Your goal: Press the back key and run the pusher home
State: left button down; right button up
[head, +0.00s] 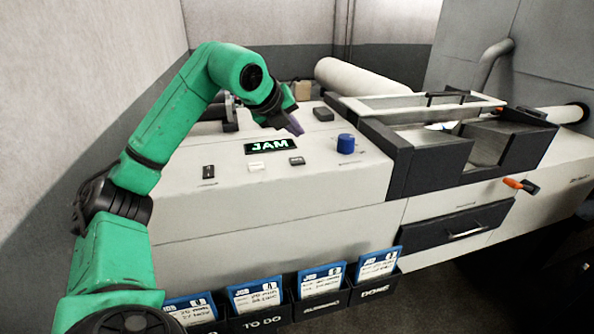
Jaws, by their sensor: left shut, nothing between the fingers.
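A cream machine has a sloped panel with a small display (270,146) reading "JAM". Below the display sit a dark key (209,172), a white key (256,166) and another dark key (297,161). Their markings are too small to read, so I cannot tell which is the back key. A blue knob (345,144) stands to their right. My left gripper (295,126) is shut and empty, its tip pointing down just above the display's right end. I cannot tell whether it touches the panel. The pusher is not clearly distinguishable. My right gripper is out of view.
A dark-walled open tray (400,160) with a pale frame (420,106) stands on the machine's right. An orange-tipped handle (520,185) sticks out at its front. Below are a dark drawer (455,228) and labelled bins (262,318) holding blue cards. A dark block (323,114) sits behind the knob.

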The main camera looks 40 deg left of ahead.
aim_at(295, 162)
pick_arm(q)
notch_tip(295, 162, down, 4)
jog(key=b, duration=0.3)
jog(key=shift+f, duration=0.3)
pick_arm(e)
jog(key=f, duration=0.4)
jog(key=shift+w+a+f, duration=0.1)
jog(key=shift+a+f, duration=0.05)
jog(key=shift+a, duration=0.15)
pick_arm(q)
jog(key=shift+r, duration=0.1)
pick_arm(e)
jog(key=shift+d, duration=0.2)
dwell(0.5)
pick_arm(q)
jog(key=shift+f+b, duration=0.35)
jog(key=shift+f, duration=0.1)
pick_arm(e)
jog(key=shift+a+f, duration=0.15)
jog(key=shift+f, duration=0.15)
